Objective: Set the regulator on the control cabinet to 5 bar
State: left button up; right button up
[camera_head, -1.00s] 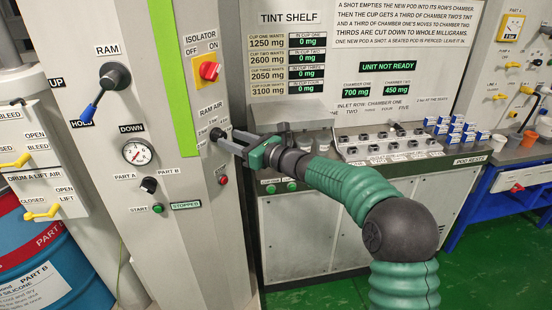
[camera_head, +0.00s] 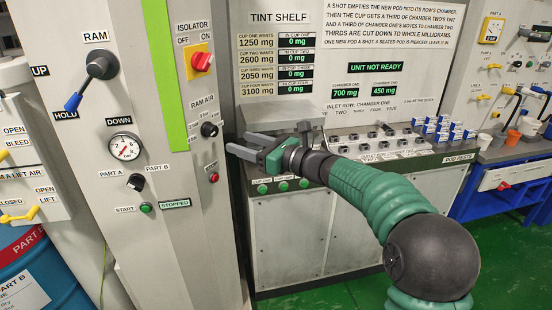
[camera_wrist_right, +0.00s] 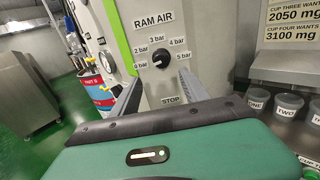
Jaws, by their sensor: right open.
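The RAM AIR regulator is a black round knob (camera_head: 209,129) on the grey control cabinet (camera_head: 190,210), below the red isolator switch. In the right wrist view the knob (camera_wrist_right: 160,60) sits inside an arc of bar labels, with 5 bar at its lower right. I cannot tell surely where its pointer stands. My right gripper (camera_head: 236,142) is open and empty, just right of and below the knob in the head view. In the wrist view its two fingers (camera_wrist_right: 158,84) point at the panel, one on each side below the knob, apart from it. My left gripper is out of view.
A red STOP button (camera_head: 213,177) lies below the knob. A pressure gauge (camera_head: 124,147), a black selector (camera_head: 136,182) and the ram lever (camera_head: 95,75) are further left. The tint shelf (camera_head: 310,110) with cups and pods stands right of the cabinet.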

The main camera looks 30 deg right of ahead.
jog(key=b+v, duration=0.4)
jog(key=v, duration=0.5)
jog(key=shift+d+f, duration=0.15)
jog(key=shift+d, duration=0.3)
jog(key=shift+w, duration=0.1)
jog(key=b+v, duration=0.1)
jog(key=v, duration=1.5)
jog(key=shift+s+f+b, duration=0.2)
jog(key=shift+s+b, duration=0.15)
jog(key=shift+s, duration=0.05)
jog(key=shift+d, duration=0.1)
